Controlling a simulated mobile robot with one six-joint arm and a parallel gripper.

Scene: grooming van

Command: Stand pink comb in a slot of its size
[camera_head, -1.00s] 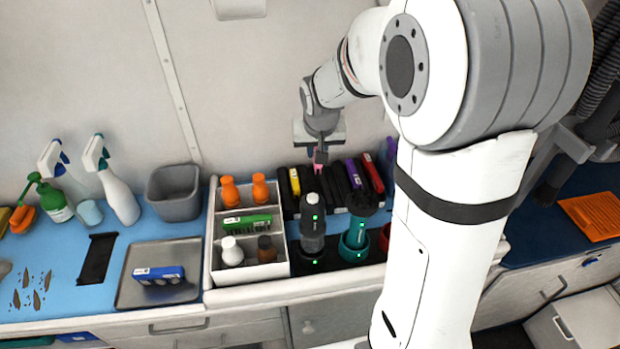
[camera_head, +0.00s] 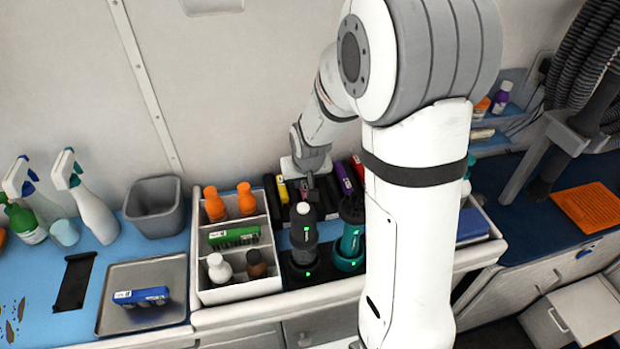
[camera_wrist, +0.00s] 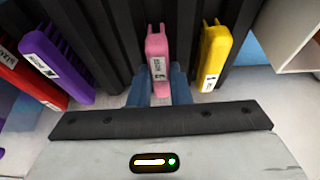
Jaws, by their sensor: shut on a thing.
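The pink comb (camera_wrist: 158,50) is upright between the blue fingers of my gripper (camera_wrist: 158,88), which is shut on it. In the wrist view it stands among the black dividers of the slotted rack (camera_wrist: 101,35), between the yellow comb (camera_wrist: 213,55) and the purple comb (camera_wrist: 55,65). How deep it sits in a slot I cannot tell. In the head view my gripper (camera_head: 308,182) is low over the rack (camera_head: 270,188); the pink comb is mostly hidden there.
The red comb (camera_wrist: 28,82) stands beyond the purple one. Two clippers, one grey (camera_head: 303,232) and one teal (camera_head: 350,240), stand in front of the rack. A white divided box (camera_head: 238,287) with bottles is on the left. A metal tray (camera_head: 118,280) holds a blue comb (camera_head: 140,296).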

